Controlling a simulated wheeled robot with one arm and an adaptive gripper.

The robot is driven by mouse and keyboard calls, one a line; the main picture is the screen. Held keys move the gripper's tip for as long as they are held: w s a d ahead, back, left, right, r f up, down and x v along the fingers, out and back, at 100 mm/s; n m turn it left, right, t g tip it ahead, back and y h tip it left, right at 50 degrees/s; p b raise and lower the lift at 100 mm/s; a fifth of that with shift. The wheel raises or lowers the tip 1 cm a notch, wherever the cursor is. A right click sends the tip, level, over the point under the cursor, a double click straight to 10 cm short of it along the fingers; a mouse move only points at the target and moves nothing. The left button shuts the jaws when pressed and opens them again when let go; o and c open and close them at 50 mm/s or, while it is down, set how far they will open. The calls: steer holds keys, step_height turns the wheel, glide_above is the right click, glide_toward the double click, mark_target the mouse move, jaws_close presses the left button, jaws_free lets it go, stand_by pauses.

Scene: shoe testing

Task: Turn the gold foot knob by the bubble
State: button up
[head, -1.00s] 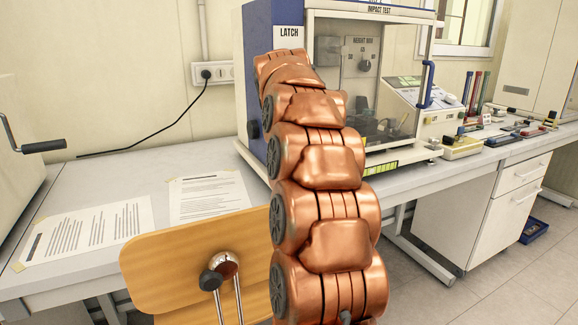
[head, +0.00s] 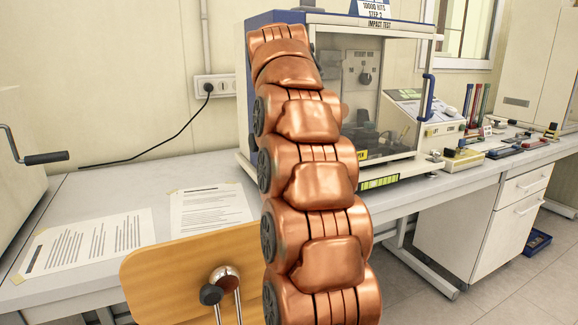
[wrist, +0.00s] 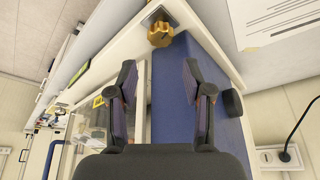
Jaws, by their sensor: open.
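The gold foot knob (wrist: 160,33) shows at the top middle of the wrist view, by a small dark plate (wrist: 158,15) at a corner of the blue-sided impact test machine (wrist: 190,85). My gripper (wrist: 158,75) is open and empty. The knob lies beyond its fingertips, roughly in line with the gap and apart from them. In the head view my copper arm reaches up in front of the left part of the machine (head: 262,20), and the arm hides my gripper and the knob. I cannot make out the bubble in either view.
A black side knob (wrist: 232,103) sticks out beside the right finger. A plug and cable (wrist: 287,156) are at the wall. Papers (head: 92,240) lie on the bench, with a wooden chair (head: 165,275) in front.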

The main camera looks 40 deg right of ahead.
steer(key=shift+v, duration=1.7)
